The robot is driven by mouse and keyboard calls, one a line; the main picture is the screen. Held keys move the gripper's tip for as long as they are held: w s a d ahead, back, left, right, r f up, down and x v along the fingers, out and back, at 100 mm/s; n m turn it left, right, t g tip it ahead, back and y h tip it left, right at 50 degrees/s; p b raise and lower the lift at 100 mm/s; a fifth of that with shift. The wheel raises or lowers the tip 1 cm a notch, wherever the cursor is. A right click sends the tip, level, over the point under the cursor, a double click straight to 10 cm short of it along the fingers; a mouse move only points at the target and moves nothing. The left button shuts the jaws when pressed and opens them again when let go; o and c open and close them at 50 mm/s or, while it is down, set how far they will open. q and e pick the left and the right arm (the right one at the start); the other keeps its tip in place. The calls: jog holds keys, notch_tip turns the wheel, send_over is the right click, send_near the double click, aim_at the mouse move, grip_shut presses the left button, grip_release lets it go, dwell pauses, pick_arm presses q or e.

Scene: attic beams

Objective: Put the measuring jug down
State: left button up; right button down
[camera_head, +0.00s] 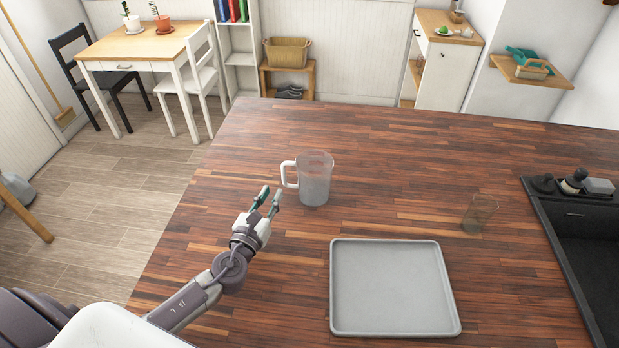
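The measuring jug (315,180) is a clear, greyish jug with a white handle on its left side. It stands upright on the dark wooden worktop (390,150). My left gripper (270,196) is just left of the jug and slightly nearer to me. Its two fingers are apart with a gap between them, and nothing shows between them. The fingertips point toward the jug's handle and look apart from it. My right gripper does not show.
A grey tray (392,288) lies on the worktop right of my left arm. A clear glass (479,213) stands to its upper right. A black sink (585,245) is at the right edge. The worktop behind the jug is clear.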

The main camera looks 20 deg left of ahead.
aim_at(283, 176)
pick_arm(q)
jog(key=w, duration=0.3)
jog(key=shift+w, duration=0.25)
jog(key=shift+w+a+p, duration=0.2)
jog(key=shift+w+p, duration=0.35)
jog(key=shift+w, duration=2.15)
jog(key=shift+s, duration=0.1)
grip_shut()
